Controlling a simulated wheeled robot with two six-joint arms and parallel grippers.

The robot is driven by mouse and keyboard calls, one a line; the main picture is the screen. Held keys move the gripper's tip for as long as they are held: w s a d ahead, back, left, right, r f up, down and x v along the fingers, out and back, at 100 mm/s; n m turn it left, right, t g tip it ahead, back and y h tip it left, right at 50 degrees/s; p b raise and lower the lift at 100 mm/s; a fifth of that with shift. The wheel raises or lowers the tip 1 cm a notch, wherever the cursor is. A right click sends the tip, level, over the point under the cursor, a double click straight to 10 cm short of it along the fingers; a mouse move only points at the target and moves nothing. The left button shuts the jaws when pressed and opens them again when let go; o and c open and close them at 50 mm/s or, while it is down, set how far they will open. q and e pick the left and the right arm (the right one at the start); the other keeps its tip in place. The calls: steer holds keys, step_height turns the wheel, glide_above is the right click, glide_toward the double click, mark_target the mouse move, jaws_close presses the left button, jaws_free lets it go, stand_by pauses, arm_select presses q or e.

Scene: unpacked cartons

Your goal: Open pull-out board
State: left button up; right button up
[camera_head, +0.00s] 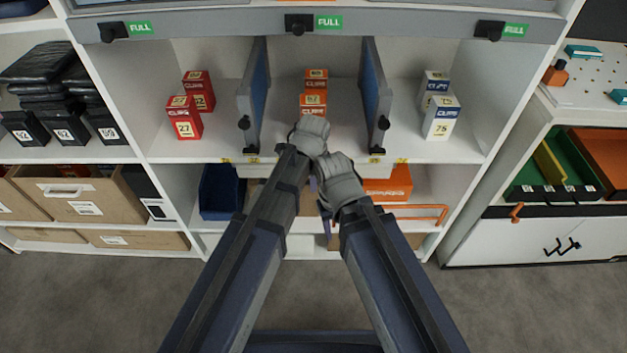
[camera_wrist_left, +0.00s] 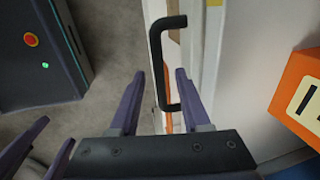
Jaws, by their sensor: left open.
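The left wrist view shows a black bar handle (camera_wrist_left: 156,62) on a white edge (camera_wrist_left: 210,70), probably the pull-out board's front. My left gripper (camera_wrist_left: 160,74) is open, one finger on each side of the handle; I cannot tell if they touch it. In the head view my left gripper (camera_head: 325,198) is a small purple patch below the middle compartment, largely covered by the wrists. The handle is hidden there. Two purple fingers of my right gripper (camera_wrist_left: 57,131) seem to show at the lower left of the wrist view, partly cut off.
Blue dividers (camera_head: 255,90) flank the orange boxes (camera_head: 314,103) above. Red boxes (camera_head: 184,118) stand left, white-blue boxes (camera_head: 441,118) right. Below are a blue bin (camera_head: 220,192), an orange box (camera_head: 389,189) and an orange bar (camera_head: 430,207). Grey floor lies in front.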

arm_select(q)
jaws_close()
stand_by(1.4)
